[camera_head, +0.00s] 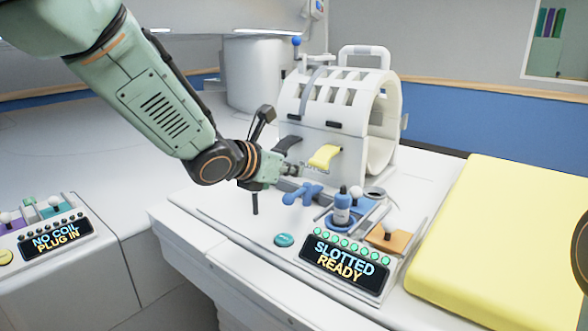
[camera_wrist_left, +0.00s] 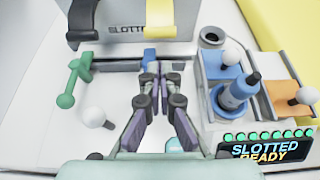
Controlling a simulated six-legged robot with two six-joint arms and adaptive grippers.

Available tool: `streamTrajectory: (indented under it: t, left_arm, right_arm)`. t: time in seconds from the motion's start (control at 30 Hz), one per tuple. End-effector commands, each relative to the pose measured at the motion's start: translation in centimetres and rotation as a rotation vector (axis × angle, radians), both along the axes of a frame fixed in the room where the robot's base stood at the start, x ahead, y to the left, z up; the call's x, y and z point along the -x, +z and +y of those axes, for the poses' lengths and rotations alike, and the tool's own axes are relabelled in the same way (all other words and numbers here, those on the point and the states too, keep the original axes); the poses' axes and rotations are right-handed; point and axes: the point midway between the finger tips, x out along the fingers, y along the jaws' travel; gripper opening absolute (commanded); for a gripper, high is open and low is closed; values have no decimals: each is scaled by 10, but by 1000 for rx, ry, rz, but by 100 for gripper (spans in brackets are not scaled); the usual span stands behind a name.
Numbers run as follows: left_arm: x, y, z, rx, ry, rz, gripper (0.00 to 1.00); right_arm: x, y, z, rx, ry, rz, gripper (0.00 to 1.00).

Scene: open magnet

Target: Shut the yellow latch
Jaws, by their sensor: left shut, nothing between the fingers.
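The yellow latch (camera_head: 324,156) sticks out from the lower front of the white slotted coil (camera_head: 335,110), tilted outward. It also shows at the top of the left wrist view (camera_wrist_left: 160,18). A black latch (camera_head: 288,144) sits to its left and juts out similarly. My left gripper (camera_head: 292,169) is shut and empty, just in front of and below the latches. In the left wrist view its fingertips (camera_wrist_left: 150,78) lie below the yellow latch, with a visible gap between them. They overlap a blue handle (camera_wrist_left: 150,66) there, and contact cannot be told. My right gripper is not in view.
A blue bottle (camera_head: 342,208) in a holder, a white-knobbed lever and an orange block (camera_head: 388,238) stand right of the gripper. A display (camera_head: 345,265) reads "SLOTTED READY". A green handle (camera_wrist_left: 72,82) lies left. A yellow pad (camera_head: 500,235) fills the right.

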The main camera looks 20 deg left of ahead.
Motion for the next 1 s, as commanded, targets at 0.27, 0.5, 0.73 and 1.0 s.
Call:
streamTrajectory:
  t: [0.27,0.5,0.73,1.0]
  left_arm:
    - [-44,-23,-18,-2,-2,1,0]
    - [-63,-31,-26,0,-1,0,0]
    - [-66,-33,-27,0,0,1,0]
    - [-66,-32,-27,-1,0,2,0]
  right_arm:
    - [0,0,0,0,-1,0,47]
    - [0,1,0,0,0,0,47]
    - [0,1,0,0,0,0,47]
    - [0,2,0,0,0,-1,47]
